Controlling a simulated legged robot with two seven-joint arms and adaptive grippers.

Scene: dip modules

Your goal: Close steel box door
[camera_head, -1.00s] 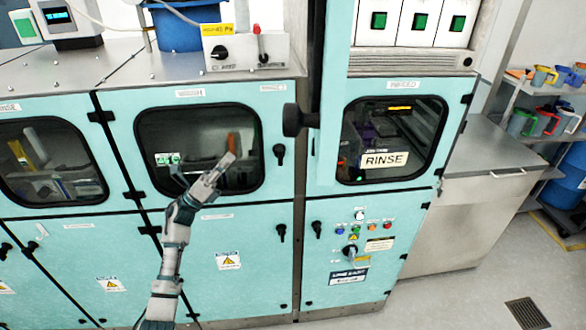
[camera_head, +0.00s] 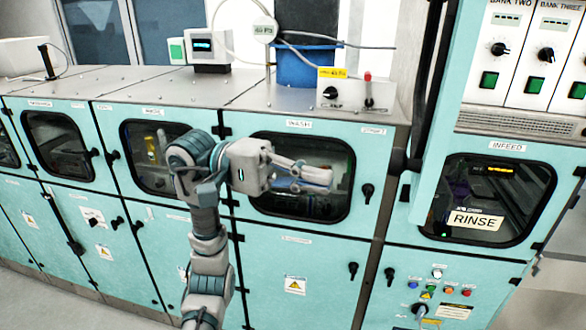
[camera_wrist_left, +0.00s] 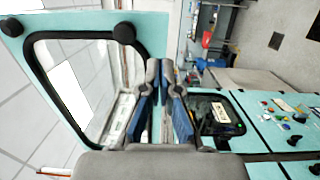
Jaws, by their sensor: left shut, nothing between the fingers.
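A teal door with a large window and two black knobs fills the left of the left wrist view (camera_wrist_left: 75,20), swung out from the cabinets. In the head view, what looks like the same door is a narrow teal panel (camera_head: 447,95) seen nearly edge-on. My left gripper (camera_head: 328,180) is shut and empty, pointing right in front of a window of the teal cabinets. In the left wrist view its blue-padded fingers (camera_wrist_left: 160,105) overlap the door's right side; I cannot tell if they touch it. My right gripper is not in view.
A row of teal cabinets (camera_head: 305,250) with latches stands behind my arm. The RINSE window (camera_head: 490,200) and a button panel (camera_head: 440,285) are at the right. A blue bucket (camera_head: 303,65) and a switch box (camera_head: 352,93) sit on the steel top.

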